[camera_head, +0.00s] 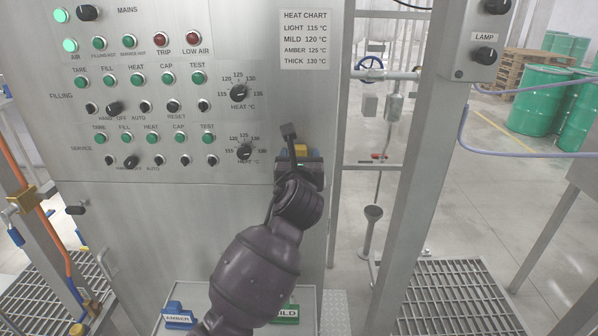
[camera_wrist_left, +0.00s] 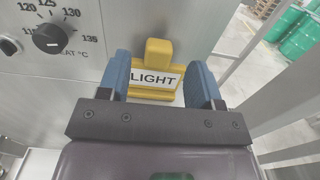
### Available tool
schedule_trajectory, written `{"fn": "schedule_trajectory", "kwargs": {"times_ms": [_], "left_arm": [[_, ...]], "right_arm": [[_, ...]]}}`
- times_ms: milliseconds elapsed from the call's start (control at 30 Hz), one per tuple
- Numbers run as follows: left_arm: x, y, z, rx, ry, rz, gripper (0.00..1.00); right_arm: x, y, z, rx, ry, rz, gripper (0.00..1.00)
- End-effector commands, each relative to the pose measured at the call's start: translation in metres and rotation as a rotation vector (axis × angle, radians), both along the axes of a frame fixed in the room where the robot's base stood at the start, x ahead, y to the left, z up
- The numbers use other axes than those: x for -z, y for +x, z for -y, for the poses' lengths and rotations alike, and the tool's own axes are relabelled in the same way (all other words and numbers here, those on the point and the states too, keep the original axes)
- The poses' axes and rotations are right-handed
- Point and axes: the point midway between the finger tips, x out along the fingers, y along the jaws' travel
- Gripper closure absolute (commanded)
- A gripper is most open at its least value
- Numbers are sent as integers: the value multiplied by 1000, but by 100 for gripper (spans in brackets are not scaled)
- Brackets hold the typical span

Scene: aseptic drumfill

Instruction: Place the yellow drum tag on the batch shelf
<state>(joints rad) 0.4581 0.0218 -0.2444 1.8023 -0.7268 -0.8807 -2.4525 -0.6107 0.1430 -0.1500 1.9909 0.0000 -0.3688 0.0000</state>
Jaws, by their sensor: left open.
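The yellow drum tag (camera_wrist_left: 152,78), lettered LIGHT, shows upright between the two blue fingers of my left gripper (camera_wrist_left: 159,65) in the left wrist view. The fingers are open, one on each side of the tag; I cannot tell whether either touches it. In the head view only a bit of yellow (camera_head: 300,150) shows at the gripper, in front of the panel's right edge. What supports the tag is hidden. A pale shelf (camera_head: 192,289) at the panel's foot is partly covered by my left arm. My right gripper is not in view.
A blue AMBER tag (camera_head: 180,314) and a green MILD tag (camera_head: 286,314) are on the pale shelf. The control panel (camera_head: 150,215) with knobs and lamps stands close to the gripper. A steel post (camera_head: 425,150) stands to the right. Green drums (camera_head: 540,100) are far back.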

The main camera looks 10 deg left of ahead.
Motion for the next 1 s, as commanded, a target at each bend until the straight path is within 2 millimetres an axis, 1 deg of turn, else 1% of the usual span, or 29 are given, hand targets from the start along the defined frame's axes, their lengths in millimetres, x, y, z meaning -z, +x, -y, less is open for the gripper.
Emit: {"fn": "schedule_trajectory", "kwargs": {"times_ms": [33, 200, 300, 400, 567, 867, 967, 1000], "left_arm": [[0, -10, 1, 1, -1, 0, 41], [0, -39, 7, 0, 0, 0, 41], [0, -51, 10, 0, 1, 1, 41], [0, -60, 12, 0, 0, 0, 41], [0, -65, 13, 0, 0, 0, 41], [1, -66, 12, -1, -5, -1, 41], [9, -69, 7, -9, -58, -15, 41], [15, -72, 3, -16, -102, -25, 41]], "right_arm": [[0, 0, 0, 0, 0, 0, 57], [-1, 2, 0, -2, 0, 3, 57], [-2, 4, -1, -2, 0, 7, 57], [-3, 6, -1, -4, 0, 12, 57], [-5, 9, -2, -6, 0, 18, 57], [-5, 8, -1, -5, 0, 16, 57], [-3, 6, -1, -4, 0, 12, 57], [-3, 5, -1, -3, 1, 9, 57]]}}
